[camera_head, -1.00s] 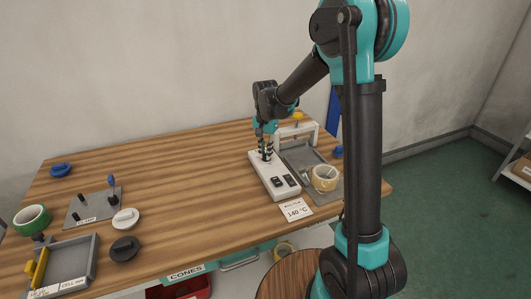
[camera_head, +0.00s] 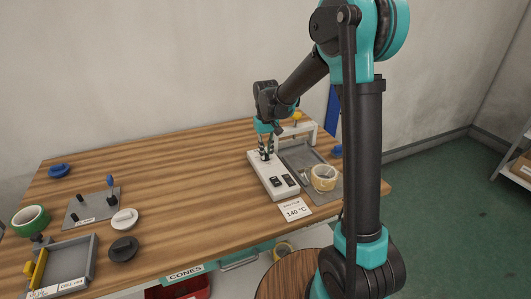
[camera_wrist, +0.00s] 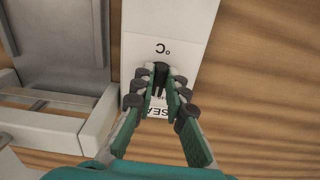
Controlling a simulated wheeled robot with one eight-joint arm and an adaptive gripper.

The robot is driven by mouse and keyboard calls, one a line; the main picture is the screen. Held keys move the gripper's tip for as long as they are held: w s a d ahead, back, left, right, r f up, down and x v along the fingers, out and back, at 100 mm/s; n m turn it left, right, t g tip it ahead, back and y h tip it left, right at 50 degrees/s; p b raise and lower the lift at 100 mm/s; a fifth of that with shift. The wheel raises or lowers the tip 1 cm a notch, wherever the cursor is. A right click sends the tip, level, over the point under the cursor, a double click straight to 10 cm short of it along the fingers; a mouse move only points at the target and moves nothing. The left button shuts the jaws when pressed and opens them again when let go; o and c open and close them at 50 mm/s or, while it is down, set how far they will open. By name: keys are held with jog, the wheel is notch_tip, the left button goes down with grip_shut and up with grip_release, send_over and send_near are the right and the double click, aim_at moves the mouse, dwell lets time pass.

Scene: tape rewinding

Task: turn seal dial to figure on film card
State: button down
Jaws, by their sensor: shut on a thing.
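The white seal unit (camera_head: 283,190) lies on the wooden table, with two dark switches on its near end. The film card (camera_head: 295,209) in front of it reads 140 °C. My gripper (camera_head: 266,154) points down at the far end of the unit. In the wrist view my gripper (camera_wrist: 159,88) is shut on the dark seal dial (camera_wrist: 161,72), one finger on each side. A °C mark and part of the word SEAL show upside down on the unit's face (camera_wrist: 190,45). The fingers hide most of the scale, and the dial's setting cannot be read.
A grey tray (camera_head: 299,154) with a white frame and a tan tape roll (camera_head: 323,178) stand close right of the unit. A pegged plate (camera_head: 93,207), a green roll (camera_head: 30,219) and another tray (camera_head: 86,265) are at left. The table's middle is clear.

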jog(key=shift+w+d+n, duration=0.1)
jog(key=shift+d+n, duration=0.05)
jog(key=shift+n, duration=1.85)
jog(key=c, duration=1.5)
grip_release()
jog(key=shift+c, duration=0.2)
jog(key=shift+r, duration=0.15)
notch_tip(320, 180, up, 12)
